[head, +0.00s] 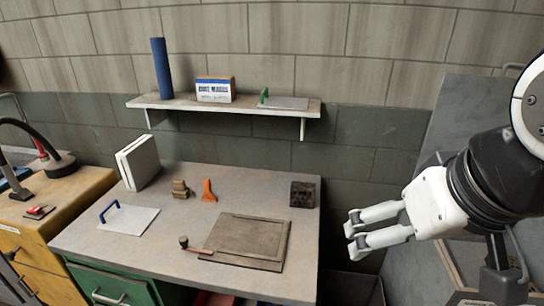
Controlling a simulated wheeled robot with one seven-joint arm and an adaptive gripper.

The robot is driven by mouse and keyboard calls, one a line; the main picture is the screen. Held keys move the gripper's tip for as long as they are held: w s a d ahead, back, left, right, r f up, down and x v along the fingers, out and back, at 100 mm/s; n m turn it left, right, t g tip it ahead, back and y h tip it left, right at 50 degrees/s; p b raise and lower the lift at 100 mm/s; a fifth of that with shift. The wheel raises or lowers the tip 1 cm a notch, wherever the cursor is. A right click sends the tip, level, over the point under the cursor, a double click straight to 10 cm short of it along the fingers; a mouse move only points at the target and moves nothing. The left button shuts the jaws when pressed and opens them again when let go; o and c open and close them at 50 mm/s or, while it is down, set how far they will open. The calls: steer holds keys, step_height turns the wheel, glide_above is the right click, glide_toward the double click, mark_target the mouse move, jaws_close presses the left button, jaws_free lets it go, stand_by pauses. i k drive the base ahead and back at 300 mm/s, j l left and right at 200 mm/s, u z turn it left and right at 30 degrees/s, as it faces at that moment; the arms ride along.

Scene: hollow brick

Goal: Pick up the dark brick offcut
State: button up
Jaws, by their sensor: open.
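The dark brick offcut (302,194) is a small, nearly black, rough block. It sits near the back right corner of the grey workbench top (180,245). My gripper (349,234) is at the right of the view, with white fingers pointing left. It is open and empty, to the right of the offcut and apart from it. The offcut's front shows clearly; its back is hidden.
A brown board (246,240) and a mallet-like tool (190,246) lie in front of the offcut. An orange scraper (209,191), a tan block (181,189) and a blue-handled trowel (128,218) lie further left. A wall shelf (225,106) hangs above the bench.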

mark_target(303, 195)
steer(key=i+j+z, duration=0.2)
steer(key=j, duration=0.15)
steer(key=i+j+z, duration=0.15)
steer(key=j, duration=0.25)
steer(key=i+j+z, duration=0.2)
steer(key=j, duration=0.2)
steer(key=j+z, duration=0.15)
steer(key=j, duration=0.25)
steer(key=j+z, duration=0.2)
steer(key=j, duration=0.25)
steer(key=i, duration=0.05)
